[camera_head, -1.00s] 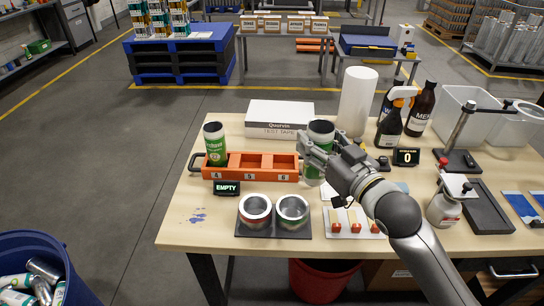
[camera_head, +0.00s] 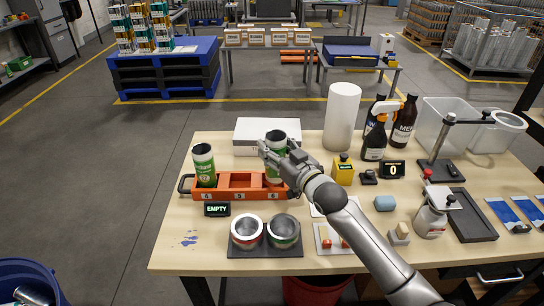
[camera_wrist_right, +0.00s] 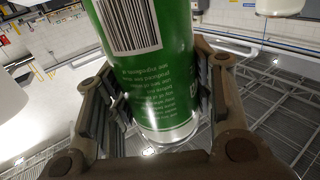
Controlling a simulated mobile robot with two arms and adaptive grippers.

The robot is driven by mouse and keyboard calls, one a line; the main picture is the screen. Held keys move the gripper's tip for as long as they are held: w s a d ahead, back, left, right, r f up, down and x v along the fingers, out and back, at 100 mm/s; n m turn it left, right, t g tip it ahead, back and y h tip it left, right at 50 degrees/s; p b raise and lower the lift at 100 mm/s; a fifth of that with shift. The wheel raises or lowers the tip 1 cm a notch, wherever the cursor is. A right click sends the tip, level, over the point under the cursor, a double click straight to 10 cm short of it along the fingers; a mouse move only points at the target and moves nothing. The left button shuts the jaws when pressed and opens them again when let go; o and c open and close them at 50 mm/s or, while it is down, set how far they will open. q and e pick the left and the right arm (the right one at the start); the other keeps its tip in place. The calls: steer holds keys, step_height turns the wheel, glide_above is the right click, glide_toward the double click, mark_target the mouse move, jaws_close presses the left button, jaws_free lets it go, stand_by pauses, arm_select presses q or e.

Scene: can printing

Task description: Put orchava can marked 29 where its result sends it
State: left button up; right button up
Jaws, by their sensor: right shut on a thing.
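A green can (camera_head: 277,174) with an open dark top is held upright in my right gripper (camera_head: 273,155). It is over or in the right end of the orange rack (camera_head: 238,196); I cannot tell whether it touches the rack. In the right wrist view the green can (camera_wrist_right: 150,60) sits between the two fingers and shows a barcode and small print. No number 29 is legible. A second green can (camera_head: 204,168) stands in the rack's left slot. The middle slot looks empty. A small display reading EMPTY (camera_head: 217,209) stands before the rack. My left gripper is not in view.
Two round metal tins (camera_head: 247,231) sit on a dark mat in front. A white box (camera_head: 267,131) and a white roll (camera_head: 341,118) stand behind. Dark bottles (camera_head: 374,145), a yellow container (camera_head: 343,170) and a display reading 0 (camera_head: 393,170) are to the right.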

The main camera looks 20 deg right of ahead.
steer(key=shift+w+a+f, duration=0.15)
steer(key=shift+w+f, duration=0.45)
steer(key=shift+f, duration=0.1)
step_height(320, 180, down, 3)
steer(key=shift+w+r+p, duration=0.1)
steer(key=shift+p, duration=0.55)
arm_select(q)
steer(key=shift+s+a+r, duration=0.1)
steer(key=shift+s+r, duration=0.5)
arm_select(e)
steer(key=shift+f, duration=0.25)
steer(key=shift+f, duration=0.2)
steer(key=o, duration=0.7)
steer(key=shift+r, duration=0.1)
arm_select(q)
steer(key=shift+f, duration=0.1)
arm_select(e)
steer(key=shift+r, duration=0.1)
